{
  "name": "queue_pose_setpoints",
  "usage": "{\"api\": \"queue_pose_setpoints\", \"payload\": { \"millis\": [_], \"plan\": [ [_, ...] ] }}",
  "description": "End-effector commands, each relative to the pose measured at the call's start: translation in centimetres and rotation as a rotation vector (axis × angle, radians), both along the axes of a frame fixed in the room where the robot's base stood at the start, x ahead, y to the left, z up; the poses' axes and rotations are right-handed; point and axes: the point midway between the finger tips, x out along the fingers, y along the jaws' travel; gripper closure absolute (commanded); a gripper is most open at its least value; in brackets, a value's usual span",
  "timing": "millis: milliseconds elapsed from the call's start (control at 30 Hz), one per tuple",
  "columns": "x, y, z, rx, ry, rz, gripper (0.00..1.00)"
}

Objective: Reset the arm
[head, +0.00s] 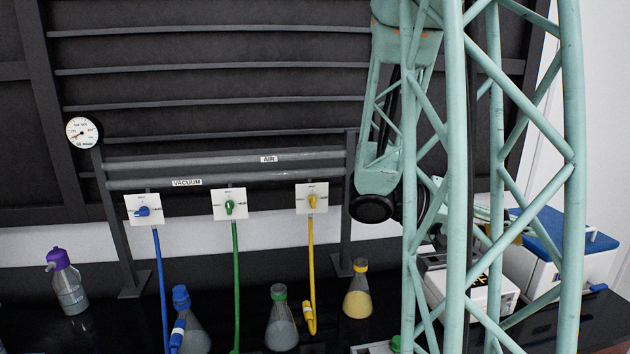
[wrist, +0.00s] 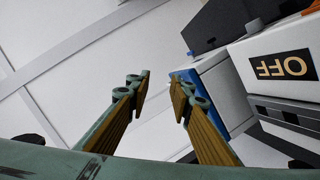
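My gripper (wrist: 160,98) shows in the wrist view with its two ribbed brown-and-green fingers apart and nothing between them. Behind the fingers are a white wall and a white box with a blue edge. In the head view my teal lattice arm stands at the right of the picture. My gripper is mostly hidden behind the lattice there.
A white device with a blue lid (head: 563,234) and a white instrument (head: 480,285) stand on the black bench at right. Several flasks, including a yellow one (head: 357,298), stand below the blue, green and yellow valves. A purple-capped bottle (head: 68,285) is at left.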

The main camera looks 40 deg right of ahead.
Motion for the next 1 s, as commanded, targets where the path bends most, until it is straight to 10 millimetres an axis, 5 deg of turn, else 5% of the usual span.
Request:
{"api": "queue_pose_setpoints", "payload": {
  "millis": [1000],
  "plan": [
    [7.3,23.5,-2.4,0.658,-0.133,0.296,0.80]
  ]
}}
